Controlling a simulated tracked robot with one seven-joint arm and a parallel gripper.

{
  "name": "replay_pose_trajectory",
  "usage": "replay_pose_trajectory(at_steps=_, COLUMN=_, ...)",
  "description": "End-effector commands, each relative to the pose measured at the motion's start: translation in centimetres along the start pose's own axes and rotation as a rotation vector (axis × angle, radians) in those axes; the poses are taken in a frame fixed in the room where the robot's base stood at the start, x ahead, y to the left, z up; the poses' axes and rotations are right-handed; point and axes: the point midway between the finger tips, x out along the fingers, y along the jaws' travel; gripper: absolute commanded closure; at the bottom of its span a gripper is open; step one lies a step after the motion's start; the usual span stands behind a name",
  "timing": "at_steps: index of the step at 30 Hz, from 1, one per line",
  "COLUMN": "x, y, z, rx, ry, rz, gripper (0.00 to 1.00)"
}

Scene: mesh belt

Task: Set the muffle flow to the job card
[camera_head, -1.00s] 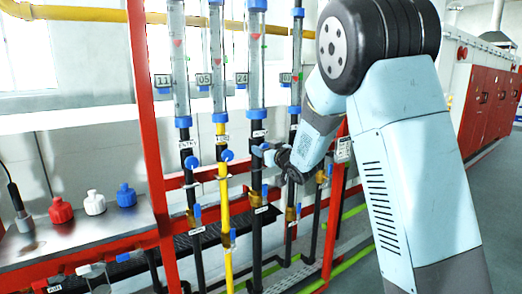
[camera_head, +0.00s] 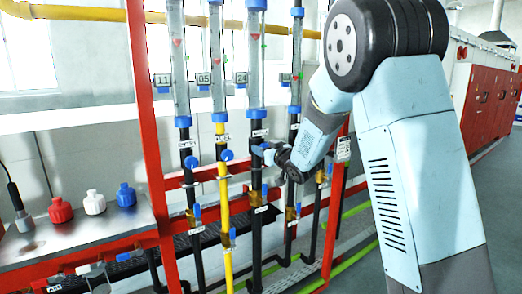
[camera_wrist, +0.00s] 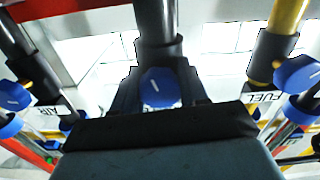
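The third flow tube (camera_head: 256,50) from the left is clear, has a red float near its top and a tag reading 24. Its black pipe carries a blue knob (camera_head: 259,150), also central in the wrist view (camera_wrist: 160,88). My gripper (camera_head: 270,156) is at this knob, its dark fingers on either side. I cannot tell whether they press on it. The label above the knob is too small to read. A small white card or plate (camera_head: 343,149) is on the red post; its text is unreadable, and I cannot tell if it is the job card.
Lower valves with blue handles (camera_head: 265,191) stand below. Red, white and blue capped bottles (camera_head: 94,203) stand on the left shelf. My arm hides part of the right side.

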Motion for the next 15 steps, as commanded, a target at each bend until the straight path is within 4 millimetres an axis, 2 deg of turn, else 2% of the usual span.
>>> replay_pose_trajectory(at_steps=1, x=0.01, y=-0.15, z=0.06, rx=0.000, ry=-0.001, rz=-0.003, gripper=0.53)
replay_pose_trajectory(at_steps=8, x=0.01, y=-0.09, z=0.04, rx=0.000, ry=-0.001, rz=-0.002, gripper=0.31)
replay_pose_trajectory(at_steps=15, x=-0.05, y=-0.05, z=0.02, rx=0.000, ry=0.000, rz=-0.001, gripper=0.31)
